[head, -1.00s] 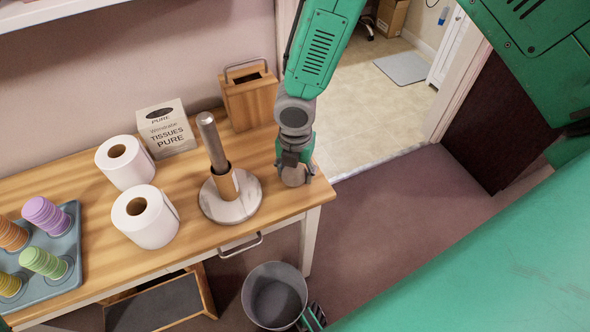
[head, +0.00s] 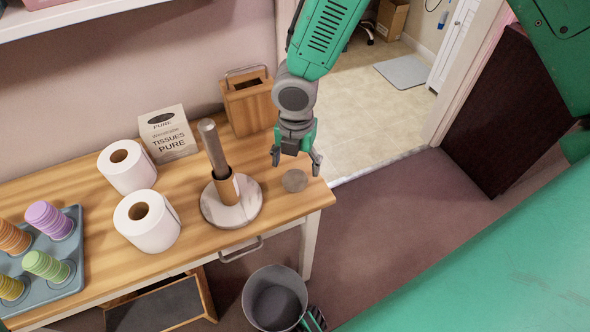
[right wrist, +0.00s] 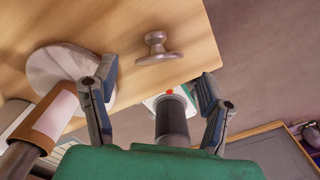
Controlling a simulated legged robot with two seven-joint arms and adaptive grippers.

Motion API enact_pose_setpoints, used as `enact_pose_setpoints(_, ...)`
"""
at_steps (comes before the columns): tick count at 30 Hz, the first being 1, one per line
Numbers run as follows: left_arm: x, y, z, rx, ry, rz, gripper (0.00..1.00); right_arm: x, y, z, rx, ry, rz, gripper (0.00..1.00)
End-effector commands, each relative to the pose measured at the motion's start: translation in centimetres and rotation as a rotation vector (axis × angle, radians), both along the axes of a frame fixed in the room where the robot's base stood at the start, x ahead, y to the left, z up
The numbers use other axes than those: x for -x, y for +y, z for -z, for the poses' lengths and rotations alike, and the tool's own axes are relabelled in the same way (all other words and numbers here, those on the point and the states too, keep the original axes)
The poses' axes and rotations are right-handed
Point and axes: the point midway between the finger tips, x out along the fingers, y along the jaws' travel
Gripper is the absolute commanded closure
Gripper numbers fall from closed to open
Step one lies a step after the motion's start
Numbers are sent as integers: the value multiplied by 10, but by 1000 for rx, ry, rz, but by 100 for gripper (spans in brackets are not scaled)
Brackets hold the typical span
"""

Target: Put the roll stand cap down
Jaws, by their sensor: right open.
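The roll stand cap (head: 295,181) is a small grey knob lying on the wooden table near its right edge. In the right wrist view the cap (right wrist: 157,47) shows a round top, a short neck and a wider base, and sits upright. My right gripper (head: 296,162) is open just above and behind the cap, its fingers apart and empty. The roll stand (head: 232,213) stands left of the cap, with a round marble base, a metal rod and a brown cardboard core around the rod. My left gripper is not visible.
Two white paper rolls (head: 147,222), a tissue box (head: 167,134) and a wooden box with a handle (head: 248,103) are on the table (head: 100,268). A tray (head: 75,270) of coloured stacks stands at left. A grey bin (head: 274,297) is on the floor below.

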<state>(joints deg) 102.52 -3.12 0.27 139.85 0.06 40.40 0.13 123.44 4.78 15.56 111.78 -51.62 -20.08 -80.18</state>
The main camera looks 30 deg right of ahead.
Motion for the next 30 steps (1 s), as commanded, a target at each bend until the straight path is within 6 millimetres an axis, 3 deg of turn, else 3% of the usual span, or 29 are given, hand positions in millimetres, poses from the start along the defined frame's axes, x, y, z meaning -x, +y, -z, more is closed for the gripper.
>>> enact_pose_setpoints(3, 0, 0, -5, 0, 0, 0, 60, -1, 0, -29, -2, -2, 1, 32)
enact_pose_setpoints(9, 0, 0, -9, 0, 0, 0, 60, 0, 0, -58, -1, 0, 1, 32)
enact_pose_setpoints(18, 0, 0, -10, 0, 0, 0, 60, 1, 0, -66, -2, 4, 4, 32)
enact_pose_setpoints(23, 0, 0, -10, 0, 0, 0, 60, 25, 8, -41, -49, 50, 163, 32)
enact_pose_setpoints(26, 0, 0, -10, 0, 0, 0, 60, 60, 16, -8, -101, 115, 431, 32)
enact_pose_setpoints(30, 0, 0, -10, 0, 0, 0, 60, 115, 19, 38, -135, 195, 944, 32)
